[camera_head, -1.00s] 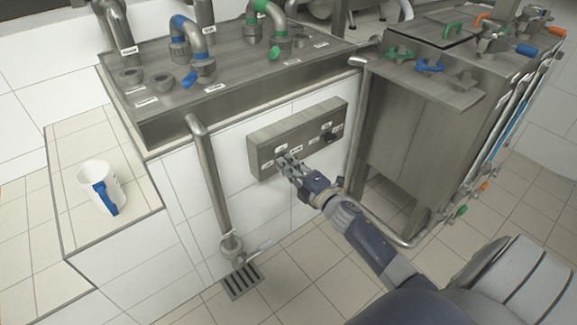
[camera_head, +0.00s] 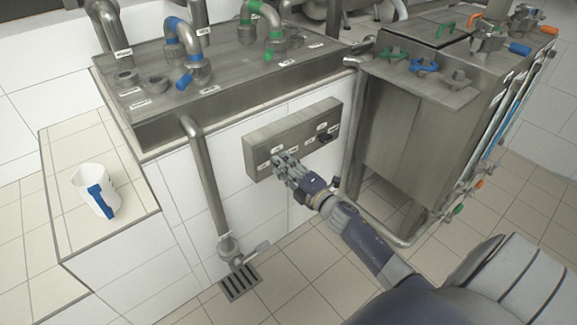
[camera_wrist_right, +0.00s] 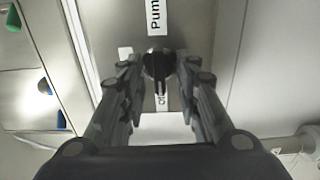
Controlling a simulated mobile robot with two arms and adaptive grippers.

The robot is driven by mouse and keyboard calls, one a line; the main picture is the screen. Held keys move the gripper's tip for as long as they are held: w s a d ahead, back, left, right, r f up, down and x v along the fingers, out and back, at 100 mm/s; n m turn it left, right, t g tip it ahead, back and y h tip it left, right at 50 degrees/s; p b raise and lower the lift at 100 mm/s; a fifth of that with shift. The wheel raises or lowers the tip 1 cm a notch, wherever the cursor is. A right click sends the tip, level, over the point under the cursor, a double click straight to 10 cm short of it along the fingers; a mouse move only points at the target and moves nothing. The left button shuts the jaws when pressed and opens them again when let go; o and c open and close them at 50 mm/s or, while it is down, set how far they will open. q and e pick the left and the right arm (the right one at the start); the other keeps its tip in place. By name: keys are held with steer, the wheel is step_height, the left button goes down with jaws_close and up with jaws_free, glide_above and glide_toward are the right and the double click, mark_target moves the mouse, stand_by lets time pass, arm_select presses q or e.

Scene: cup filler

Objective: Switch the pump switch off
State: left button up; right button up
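The pump switch is a small black knob (camera_wrist_right: 157,64) in the right wrist view, on a grey metal face under a label reading "Pum…", partly cut off. A label that seems to read "Off" sits just below it. My right gripper (camera_wrist_right: 158,72) has one finger on each side of the knob, with narrow gaps seeming to show; contact cannot be told for sure. In the head view my right gripper (camera_head: 281,162) is at the left part of the grey switch box (camera_head: 294,136) and hides this switch. My left gripper is not in view.
A second black knob (camera_head: 324,138) is on the right part of the box. A vertical pipe (camera_head: 205,170) stands left of the box, above a floor drain (camera_head: 240,284). A white and blue cup (camera_head: 95,190) stands on the tiled ledge. A steel tank (camera_head: 405,130) is to the right.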

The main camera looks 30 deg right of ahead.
steer(key=s, duration=1.2)
steer(key=shift+d, duration=0.45)
